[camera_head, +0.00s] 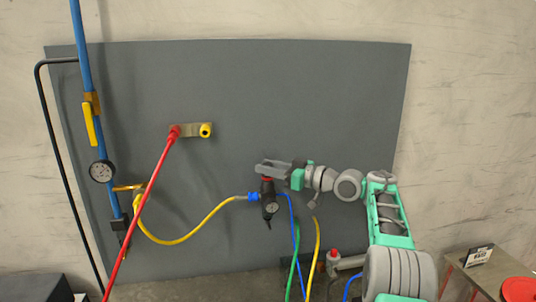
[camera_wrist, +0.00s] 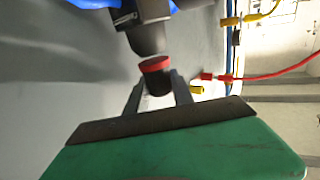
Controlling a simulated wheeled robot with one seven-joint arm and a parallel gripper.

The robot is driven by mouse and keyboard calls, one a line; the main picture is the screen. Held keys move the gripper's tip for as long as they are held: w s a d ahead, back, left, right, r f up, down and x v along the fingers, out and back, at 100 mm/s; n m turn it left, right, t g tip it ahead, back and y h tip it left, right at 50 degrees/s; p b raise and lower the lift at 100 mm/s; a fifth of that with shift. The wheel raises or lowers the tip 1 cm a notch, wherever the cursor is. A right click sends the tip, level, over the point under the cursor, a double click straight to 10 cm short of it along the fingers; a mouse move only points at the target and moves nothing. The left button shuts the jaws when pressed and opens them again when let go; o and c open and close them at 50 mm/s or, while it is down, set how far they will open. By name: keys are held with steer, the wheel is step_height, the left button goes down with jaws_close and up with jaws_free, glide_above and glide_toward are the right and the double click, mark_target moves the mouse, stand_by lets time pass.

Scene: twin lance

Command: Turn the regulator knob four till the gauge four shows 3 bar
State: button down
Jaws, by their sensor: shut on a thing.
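A dark regulator (camera_head: 268,191) hangs in front of the grey panel, and its body also shows in the wrist view (camera_wrist: 150,38). Its knob is black with a red ring, seen in the wrist view (camera_wrist: 155,64); in the head view mostly the red part (camera_head: 267,179) shows. My gripper (camera_head: 268,168) comes from the right above the regulator and is shut on the knob, with one finger on each side. A small round gauge (camera_head: 271,207) sits on the regulator; its reading is too small to tell. I see no number four on it.
A blue pipe (camera_head: 84,45) with a yellow-handled valve (camera_head: 90,123) and another gauge (camera_head: 101,171) stands at left. A yellow hose (camera_head: 205,222) joins the regulator through a blue fitting. A red hose (camera_head: 147,196) crosses the panel (camera_head: 330,90). Blue, green and yellow lines hang near my arm.

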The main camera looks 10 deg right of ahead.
steer(key=shift+n+g+y+p, duration=0.4)
steer(key=shift+g+p, duration=0.1)
steer(key=shift+p, duration=0.35)
steer(key=c, duration=1.1)
jaws_free()
steer(key=shift+a, duration=0.15)
